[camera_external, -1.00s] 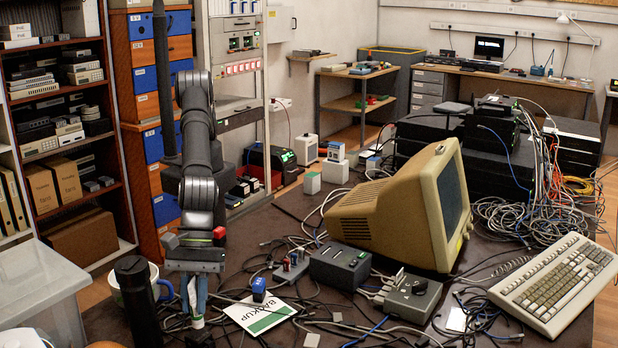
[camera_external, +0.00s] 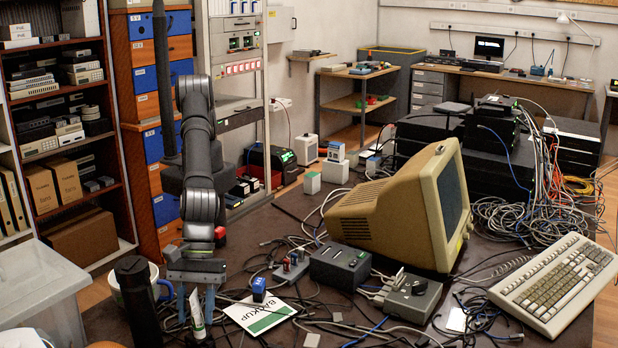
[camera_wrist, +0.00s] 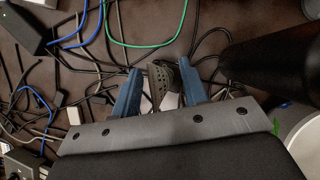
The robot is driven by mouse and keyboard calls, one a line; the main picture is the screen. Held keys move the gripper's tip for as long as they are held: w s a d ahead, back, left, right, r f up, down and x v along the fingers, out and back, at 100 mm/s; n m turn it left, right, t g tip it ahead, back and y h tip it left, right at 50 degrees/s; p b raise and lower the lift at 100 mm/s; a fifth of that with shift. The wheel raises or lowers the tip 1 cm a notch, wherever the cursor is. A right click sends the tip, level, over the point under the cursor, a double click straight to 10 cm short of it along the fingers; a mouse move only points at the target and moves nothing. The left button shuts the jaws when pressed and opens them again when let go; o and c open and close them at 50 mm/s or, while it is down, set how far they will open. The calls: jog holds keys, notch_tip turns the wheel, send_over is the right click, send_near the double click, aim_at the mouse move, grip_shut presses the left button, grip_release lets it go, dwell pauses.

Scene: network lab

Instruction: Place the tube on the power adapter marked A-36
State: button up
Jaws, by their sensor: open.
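The tube (camera_external: 197,312) is white with a greenish lower end. In the external view it stands roughly upright between the fingers of my gripper (camera_external: 196,304). The fingers are apart, one on each side of it, with a gap visible. In the wrist view my gripper (camera_wrist: 160,90) has its two blue fingers spread, with a pale piece and a dark ridged piece between them. I cannot tell which of these belongs to the tube. What lies under the tube is dark and unclear. No A-36 mark is readable, so I cannot tell which adapter bears it.
A black cylinder (camera_external: 136,302) and a white cup (camera_external: 158,284) stand close on the left. A BACKUP card (camera_external: 259,315), a dark box (camera_external: 340,264) and a grey box (camera_external: 412,298) lie to the right. Loose cables cover much of the tabletop.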

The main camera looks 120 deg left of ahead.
jog(key=v, duration=1.2)
jog(key=x, duration=1.2)
jog(key=shift+f, duration=0.2)
jog(key=shift+r, duration=0.2)
